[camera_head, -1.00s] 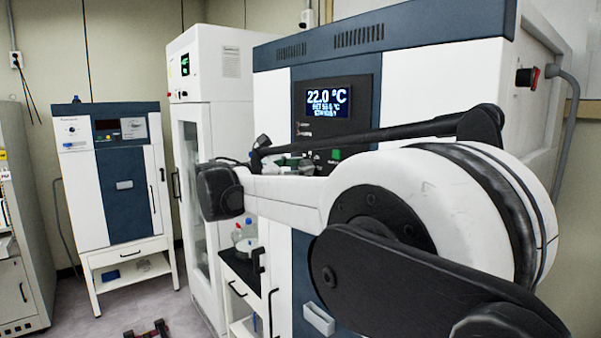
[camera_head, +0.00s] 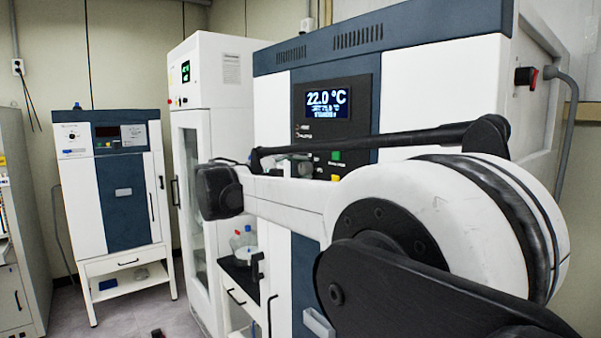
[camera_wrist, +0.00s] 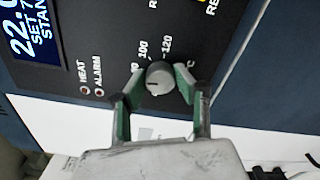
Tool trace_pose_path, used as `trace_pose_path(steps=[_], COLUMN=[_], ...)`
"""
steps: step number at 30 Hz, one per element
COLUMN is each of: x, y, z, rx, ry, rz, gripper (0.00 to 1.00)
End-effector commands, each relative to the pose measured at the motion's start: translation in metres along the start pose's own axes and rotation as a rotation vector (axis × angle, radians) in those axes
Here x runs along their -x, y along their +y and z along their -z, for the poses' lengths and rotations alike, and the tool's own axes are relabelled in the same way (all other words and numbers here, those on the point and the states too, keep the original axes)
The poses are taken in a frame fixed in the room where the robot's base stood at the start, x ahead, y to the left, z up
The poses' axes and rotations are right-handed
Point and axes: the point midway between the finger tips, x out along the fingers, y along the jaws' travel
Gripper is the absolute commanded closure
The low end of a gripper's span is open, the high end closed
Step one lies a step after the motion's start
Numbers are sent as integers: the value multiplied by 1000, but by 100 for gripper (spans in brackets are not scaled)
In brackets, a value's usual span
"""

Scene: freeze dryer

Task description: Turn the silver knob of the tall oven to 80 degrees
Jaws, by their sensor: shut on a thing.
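The tall oven (camera_head: 440,85) stands close on the right in the head view, white with a dark blue panel. Its display (camera_head: 328,104) reads 22.0 °C, with a smaller set line that seems to be in the seventies; its last digits are blurred. In the wrist view the round silver knob (camera_wrist: 157,82) sits on the black panel, with scale marks 100 and 120 beside it. My gripper (camera_wrist: 159,74) is shut on the knob, one green-padded finger on each side. My arm hides most of the lower control panel in the head view.
HEAT and ALARM lamps (camera_wrist: 90,90) lie left of the knob in the wrist view. A green button (camera_head: 336,155) is near my arm. A white glass-door cabinet (camera_head: 205,100) and a smaller oven (camera_head: 125,200) stand to the left. Bottles (camera_head: 243,238) stand on a low bench.

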Motion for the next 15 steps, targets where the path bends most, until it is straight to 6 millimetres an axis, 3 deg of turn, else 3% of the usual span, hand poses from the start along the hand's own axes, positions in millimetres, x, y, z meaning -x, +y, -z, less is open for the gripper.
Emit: trace_pose_path(steps=[15], x=[0], y=[0], z=[0], rx=[-169], ry=[0], rz=[1], gripper=[98])
